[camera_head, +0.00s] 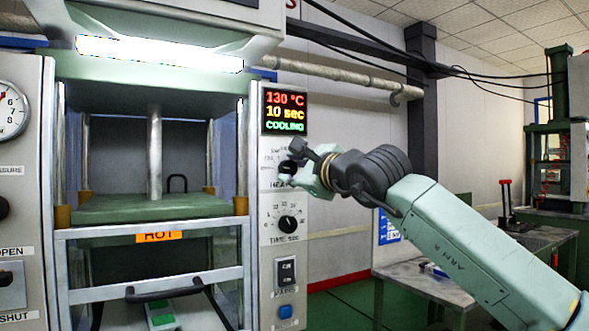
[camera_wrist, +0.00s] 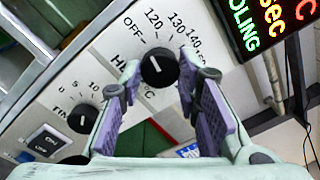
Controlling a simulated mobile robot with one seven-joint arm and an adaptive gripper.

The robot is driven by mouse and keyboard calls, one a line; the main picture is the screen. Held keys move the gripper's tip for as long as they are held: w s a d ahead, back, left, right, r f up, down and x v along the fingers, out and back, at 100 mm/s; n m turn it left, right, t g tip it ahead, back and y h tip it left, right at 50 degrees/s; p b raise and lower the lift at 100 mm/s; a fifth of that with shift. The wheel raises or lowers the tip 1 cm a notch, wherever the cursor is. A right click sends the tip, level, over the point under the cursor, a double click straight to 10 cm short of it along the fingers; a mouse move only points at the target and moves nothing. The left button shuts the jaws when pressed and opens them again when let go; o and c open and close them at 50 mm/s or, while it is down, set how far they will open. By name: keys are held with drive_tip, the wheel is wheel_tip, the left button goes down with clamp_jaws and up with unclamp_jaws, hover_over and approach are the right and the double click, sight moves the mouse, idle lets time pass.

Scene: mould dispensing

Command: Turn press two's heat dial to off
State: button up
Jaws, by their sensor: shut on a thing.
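The heat dial (camera_head: 287,167) is a black round knob on the press's white control panel, partly hidden by my gripper (camera_head: 298,165) in the head view. In the wrist view the heat dial (camera_wrist: 159,68) sits between the tips of my gripper (camera_wrist: 158,78), whose purple-padded fingers are shut on its sides. The scale around it reads OFF, 120, 130, 140. Its white mark points up and left, toward the OFF and 120 side; the exact setting is hard to tell. The display (camera_head: 285,112) above reads 130 °C, 10 sec, COOLING.
The time dial (camera_head: 288,224) is below the heat dial, with a rocker switch (camera_head: 287,271) and blue button (camera_head: 285,311) lower down. The open press bay with a HOT label (camera_head: 158,236) is to the left. A grey table (camera_head: 440,285) stands right.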

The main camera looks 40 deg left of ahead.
drive_tip(key=shift+n, duration=0.9)
drive_tip(key=shift+r, duration=0.1)
drive_tip(key=o, duration=1.2)
drive_tip(key=v, duration=1.2)
drive_tip(key=shift+w, duration=0.1)
